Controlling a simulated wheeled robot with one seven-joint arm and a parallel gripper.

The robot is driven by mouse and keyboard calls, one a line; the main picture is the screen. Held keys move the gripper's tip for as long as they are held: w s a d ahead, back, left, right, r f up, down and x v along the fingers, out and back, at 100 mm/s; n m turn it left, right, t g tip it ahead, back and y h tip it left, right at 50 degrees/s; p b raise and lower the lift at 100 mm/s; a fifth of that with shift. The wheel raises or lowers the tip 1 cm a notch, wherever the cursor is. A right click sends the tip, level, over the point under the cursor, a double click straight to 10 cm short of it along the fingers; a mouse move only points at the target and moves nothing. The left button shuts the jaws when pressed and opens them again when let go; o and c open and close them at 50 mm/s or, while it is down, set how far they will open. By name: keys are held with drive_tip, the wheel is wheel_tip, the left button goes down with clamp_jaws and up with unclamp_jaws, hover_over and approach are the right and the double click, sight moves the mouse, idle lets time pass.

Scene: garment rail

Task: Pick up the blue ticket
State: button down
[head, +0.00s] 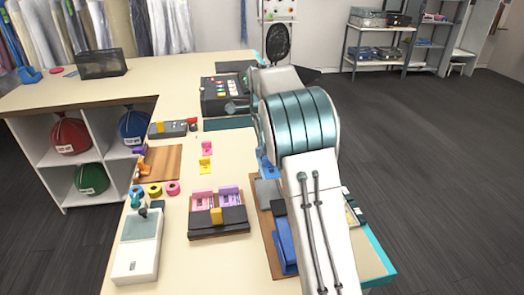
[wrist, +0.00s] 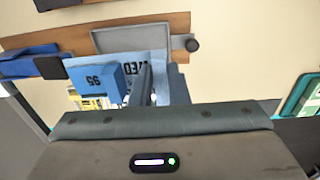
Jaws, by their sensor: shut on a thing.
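The blue ticket (wrist: 100,83) shows in the wrist view with dark print, reading like "95" on its folded front face and "WED" on the part behind. My gripper (wrist: 152,84) is shut on it at its right side; the fingers cover part of the print. In the head view a small blue piece of the ticket (head: 267,166) shows beside my arm; the arm hides the fingers and the rest of it.
A wooden board with a grey tray (wrist: 145,40) lies behind the ticket. A dark holder with pink and purple tickets (head: 218,222) stands left of my arm. The counter's middle is mostly clear.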

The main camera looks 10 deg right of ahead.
drive_tip(key=shift+r+p, duration=1.65)
drive_tip(key=shift+r, duration=0.35)
